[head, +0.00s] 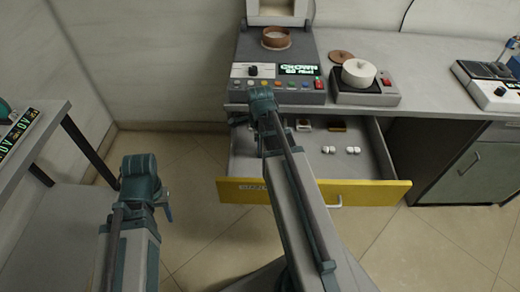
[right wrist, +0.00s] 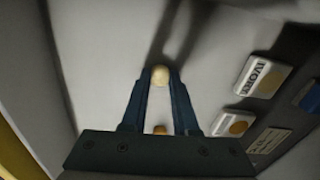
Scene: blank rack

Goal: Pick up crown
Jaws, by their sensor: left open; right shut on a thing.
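A small cream crown (right wrist: 160,75) sits between the fingertips of my right gripper (right wrist: 161,82) in the right wrist view. The gripper is shut on it, over the pale floor of the open drawer. In the head view my right arm reaches over the drawer, and its wrist hides the fingers and the held crown. More small white crown-like pieces (head: 328,149) lie in the drawer to the right of the arm. My left gripper (head: 143,185) is open and empty at the lower left of the head view, away from the drawer.
The drawer's yellow front (head: 365,193) sticks out below the counter. Labelled tiles (right wrist: 262,76) lie beside the gripper. On the counter stand a device with a lit "CROWN" display (head: 298,70) and a unit with a white round lid (head: 358,74). A shelf (head: 50,125) is at left.

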